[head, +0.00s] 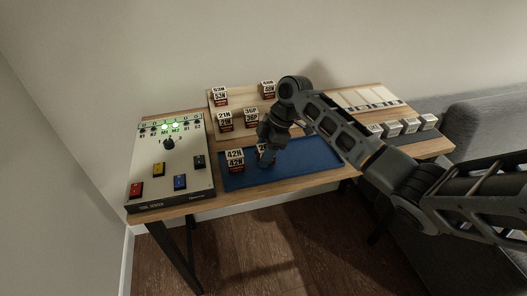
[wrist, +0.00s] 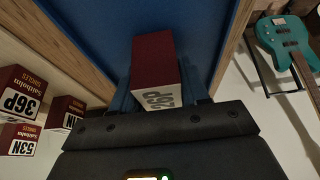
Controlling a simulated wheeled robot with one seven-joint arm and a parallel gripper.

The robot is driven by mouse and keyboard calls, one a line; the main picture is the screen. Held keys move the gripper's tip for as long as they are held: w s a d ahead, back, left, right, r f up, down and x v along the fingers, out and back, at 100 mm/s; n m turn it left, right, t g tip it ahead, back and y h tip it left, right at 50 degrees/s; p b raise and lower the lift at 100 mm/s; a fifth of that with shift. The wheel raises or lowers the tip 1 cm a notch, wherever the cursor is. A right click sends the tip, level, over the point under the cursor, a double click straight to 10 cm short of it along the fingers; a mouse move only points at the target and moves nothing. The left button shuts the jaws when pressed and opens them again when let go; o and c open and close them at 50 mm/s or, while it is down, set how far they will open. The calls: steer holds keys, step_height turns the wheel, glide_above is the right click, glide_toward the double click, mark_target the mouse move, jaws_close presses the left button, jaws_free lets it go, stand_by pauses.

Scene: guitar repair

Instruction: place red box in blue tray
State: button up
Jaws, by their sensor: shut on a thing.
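My gripper (head: 267,143) is low over the left half of the blue tray (head: 312,160). It is shut on a red box with a white label (wrist: 154,62), partly hidden behind my gripper in the head view (head: 262,150). In the wrist view the box sits between my fingers, with the blue tray (wrist: 90,25) behind it. I cannot tell whether the box touches the tray. Another red and white box, marked 42H (head: 235,161), stands on the tray just left of my gripper.
A control panel (head: 190,185) with coloured switches stands left of the tray. A stepped wooden rack (head: 238,101) behind holds several similar boxes. White boxes (head: 410,126) sit on a dark mat at right. A teal guitar (wrist: 285,40) shows in the wrist view. The tray's right half is clear.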

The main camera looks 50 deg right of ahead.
steer(key=shift+f, duration=0.2)
steer(key=o, duration=1.1)
steer(key=shift+o, duration=0.2)
